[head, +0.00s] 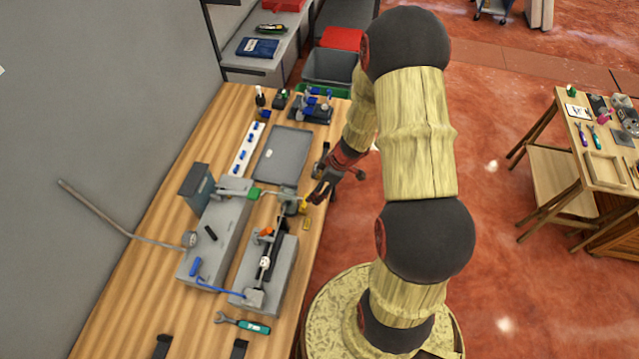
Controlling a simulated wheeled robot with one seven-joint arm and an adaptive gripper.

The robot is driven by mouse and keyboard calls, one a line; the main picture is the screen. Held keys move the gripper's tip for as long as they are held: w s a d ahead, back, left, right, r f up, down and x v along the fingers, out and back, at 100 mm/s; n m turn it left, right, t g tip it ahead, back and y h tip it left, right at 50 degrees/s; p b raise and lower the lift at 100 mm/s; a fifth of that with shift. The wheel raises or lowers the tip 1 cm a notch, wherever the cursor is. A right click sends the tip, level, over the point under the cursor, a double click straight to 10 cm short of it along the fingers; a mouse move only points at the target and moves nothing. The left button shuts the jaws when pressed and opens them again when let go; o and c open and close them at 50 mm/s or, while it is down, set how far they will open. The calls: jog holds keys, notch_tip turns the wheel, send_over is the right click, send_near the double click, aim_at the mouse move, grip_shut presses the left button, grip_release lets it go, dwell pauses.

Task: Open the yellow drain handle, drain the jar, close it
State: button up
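The yellow drain handle (304,204) is a small yellow part near the right edge of the wooden workbench (130,312). It sits beside a grey and brass-coloured fitting at the end of a pipe. My gripper (317,193) reaches in from the right, with its dark tip right next to the yellow handle. I cannot tell whether it touches the handle or how far its fingers are apart. I cannot make out the jar or its liquid level for sure at this size.
Grey machine blocks (215,235) with a green-ended pipe fill the bench's middle. A long metal rod (100,212) sticks out to the left. A grey tray (283,155) lies behind, and a green-handled wrench (243,325) in front. A second wooden table (605,170) stands far right across open floor.

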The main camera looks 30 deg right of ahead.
jog(key=shift+v, duration=1.2)
